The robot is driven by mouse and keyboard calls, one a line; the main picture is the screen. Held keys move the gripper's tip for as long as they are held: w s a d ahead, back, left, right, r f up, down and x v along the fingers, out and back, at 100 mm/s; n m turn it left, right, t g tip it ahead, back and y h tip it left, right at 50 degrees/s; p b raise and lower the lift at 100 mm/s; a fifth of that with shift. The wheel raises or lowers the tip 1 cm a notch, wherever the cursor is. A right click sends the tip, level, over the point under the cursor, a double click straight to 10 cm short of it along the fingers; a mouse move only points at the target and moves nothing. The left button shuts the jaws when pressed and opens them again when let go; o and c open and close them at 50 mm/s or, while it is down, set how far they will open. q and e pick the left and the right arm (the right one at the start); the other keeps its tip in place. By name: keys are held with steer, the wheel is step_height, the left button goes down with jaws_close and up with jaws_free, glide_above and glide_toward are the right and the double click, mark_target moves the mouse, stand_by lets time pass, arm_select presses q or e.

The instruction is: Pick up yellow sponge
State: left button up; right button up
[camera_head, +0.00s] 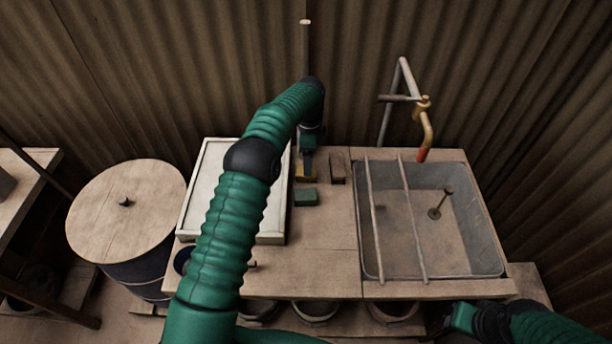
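The yellow sponge (313,178) lies on the wooden counter between the white tray and a small brown block, mostly hidden by my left gripper. My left gripper (306,165) points down right over the sponge, its fingertips at or touching it. The fingers are small and dark here, so I cannot tell whether they are closed on it. My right gripper (458,318) is low at the bottom right, in front of the counter and away from the sponge; its finger opening cannot be made out.
A green block (306,197) lies just in front of the sponge, and a brown block (337,168) stands to its right. A white framed tray (207,178) is on the left. A sink (455,240) with bars and a tap (428,130) is on the right.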

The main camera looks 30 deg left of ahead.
mark_target(299, 173)
arm_select(q)
steer(key=shift+d+f, duration=0.1)
steer(key=shift+f, duration=0.65)
steer(key=f, duration=0.2)
steer(key=a+f, duration=0.1)
steer(key=f, duration=0.2)
steer(key=shift+s, duration=0.2)
steer(key=shift+r, duration=0.1)
steer(key=c, duration=1.4)
